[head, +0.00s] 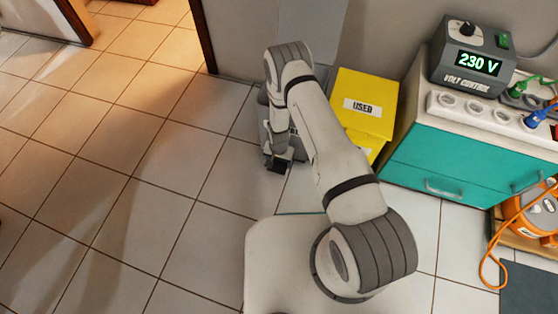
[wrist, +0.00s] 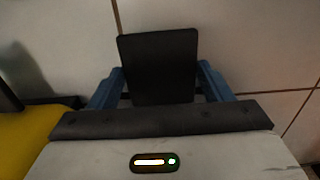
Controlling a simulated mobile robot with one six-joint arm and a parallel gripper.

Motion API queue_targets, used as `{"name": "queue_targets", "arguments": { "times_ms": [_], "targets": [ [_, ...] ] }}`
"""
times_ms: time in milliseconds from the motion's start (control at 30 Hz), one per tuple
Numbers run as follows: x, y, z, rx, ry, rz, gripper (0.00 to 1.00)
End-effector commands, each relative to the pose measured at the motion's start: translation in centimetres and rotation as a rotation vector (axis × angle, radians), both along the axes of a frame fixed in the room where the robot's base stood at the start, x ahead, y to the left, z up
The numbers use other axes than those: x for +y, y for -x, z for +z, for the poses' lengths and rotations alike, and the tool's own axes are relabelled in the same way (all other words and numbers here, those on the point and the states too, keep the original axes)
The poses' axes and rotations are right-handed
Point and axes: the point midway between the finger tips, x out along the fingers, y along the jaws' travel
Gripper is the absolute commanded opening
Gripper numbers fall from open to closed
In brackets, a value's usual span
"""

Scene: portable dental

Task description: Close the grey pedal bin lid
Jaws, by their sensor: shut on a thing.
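The grey pedal bin (head: 264,112) stands by the wall, left of the yellow box, and is largely hidden behind my arm in the head view. I cannot make out its lid clearly. My gripper (head: 277,163) is low in front of the bin. In the wrist view its two blue fingers (wrist: 160,86) are on either side of a dark flat plate (wrist: 160,60), shut on its side edges. The plate reaches past the fingertips. I cannot tell which part of the bin, if any, it belongs to.
A yellow box marked USED (head: 362,103) stands right of the bin. A teal-fronted cabinet (head: 448,160) further right carries a voltage control unit (head: 468,60) and sockets. An orange cable (head: 487,268) hangs at the right. The tiled floor (head: 120,170) on the left is clear.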

Motion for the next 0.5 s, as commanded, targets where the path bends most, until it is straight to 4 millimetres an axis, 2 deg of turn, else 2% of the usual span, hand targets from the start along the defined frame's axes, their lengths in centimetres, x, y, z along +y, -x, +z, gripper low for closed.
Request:
{"name": "queue_targets", "arguments": {
  "times_ms": [67, 400, 500],
  "targets": [
    [0.00, -0.01, 0.01, 0.000, 0.000, 0.000, 0.59],
    [-0.03, -0.02, 0.02, 0.000, 0.000, -0.001, 0.31],
    [0.00, 0.08, -0.35, 0.000, 0.000, -0.001, 0.31]
  ]
}}
